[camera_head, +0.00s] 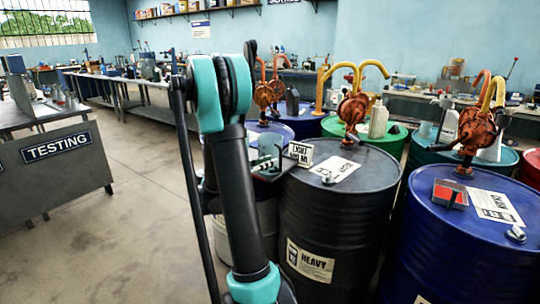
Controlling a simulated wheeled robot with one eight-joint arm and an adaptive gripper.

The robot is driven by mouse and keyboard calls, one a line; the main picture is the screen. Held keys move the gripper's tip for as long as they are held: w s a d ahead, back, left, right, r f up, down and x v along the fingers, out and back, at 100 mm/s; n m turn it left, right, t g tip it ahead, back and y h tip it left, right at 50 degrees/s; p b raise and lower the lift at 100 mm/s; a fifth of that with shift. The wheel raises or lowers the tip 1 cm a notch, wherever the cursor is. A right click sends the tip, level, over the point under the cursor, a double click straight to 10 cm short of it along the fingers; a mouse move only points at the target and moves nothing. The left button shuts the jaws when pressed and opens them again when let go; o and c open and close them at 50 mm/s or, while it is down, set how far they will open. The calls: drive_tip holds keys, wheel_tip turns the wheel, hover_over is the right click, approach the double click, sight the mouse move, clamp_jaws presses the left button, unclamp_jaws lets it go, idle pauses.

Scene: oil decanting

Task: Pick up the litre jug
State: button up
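I cannot tell for certain which container is the litre jug. A pale, cream jug-like container (378,120) stands upright on the green drum (390,140) behind the front drums. A white container (490,150) stands on the teal drum (437,158) at the right, partly hidden by a pump. A dark jug-like container (292,101) stands on the blue drum further back. My arm rises in the left middle and bends down past the bottom edge.
A dark drum labelled HEAVY (335,235) and a blue drum (455,245) fill the front right. Orange rotary pumps with curved yellow spouts (353,108) rise among the drums. A TESTING bench (55,165) stands at left. Open floor (120,225) lies between.

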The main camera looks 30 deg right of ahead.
sight(281, 170)
drive_tip(key=shift+d+f, duration=0.15)
drive_tip(key=shift+d, duration=3)
clamp_jaws()
